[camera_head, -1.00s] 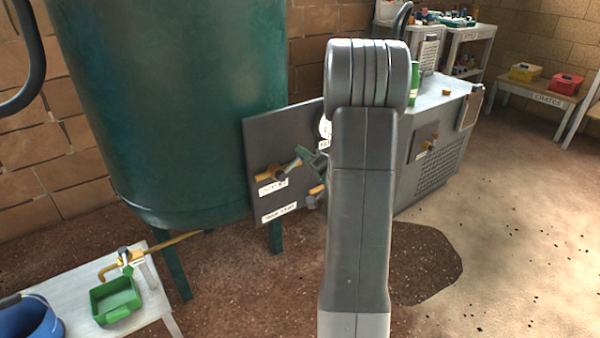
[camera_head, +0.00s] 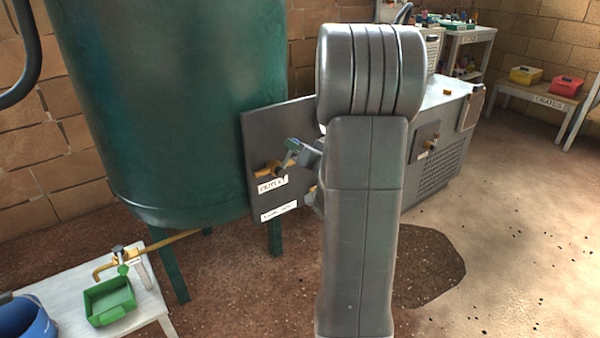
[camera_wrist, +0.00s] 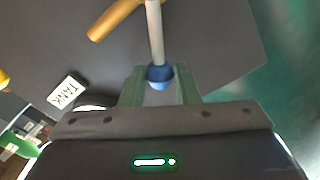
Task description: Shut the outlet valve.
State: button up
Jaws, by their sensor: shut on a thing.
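The outlet valve (camera_head: 268,170) is a brass fitting on the grey panel (camera_head: 262,135), above a white label (camera_head: 272,184) that reads as OUTLET. Its grey lever (camera_wrist: 155,35) ends in a blue grip (camera_wrist: 159,76). My gripper (camera_wrist: 160,82) is shut on that blue grip, with a green finger on each side. In the head view my gripper (camera_head: 302,150) is at the lever, up and right of the brass body, partly hidden by my arm. The brass part (camera_wrist: 115,18) also shows in the wrist view, slanting away from the lever.
A second brass fitting (camera_head: 309,194) is lower on the panel, mostly hidden by my arm. A green tank (camera_head: 170,100) stands at left. A white bench (camera_head: 145,295) holds a green tray (camera_head: 110,300) and a blue bucket (camera_head: 25,320). A TANK label (camera_wrist: 67,92) is beside my gripper.

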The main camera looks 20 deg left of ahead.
jog(key=shift+s+a+r+n, duration=0.15)
jog(key=shift+s+n, duration=0.05)
jog(key=shift+n, duration=0.2)
jog(key=shift+s+a+r+n+b, duration=0.2)
jog(key=shift+s+a+n+b, duration=0.2)
jog(key=shift+n+b, duration=0.4)
jog(key=shift+s+a+r+n+b, duration=0.25)
jog(key=shift+s+n+b, duration=0.2)
jog(key=shift+n+b, duration=0.3)
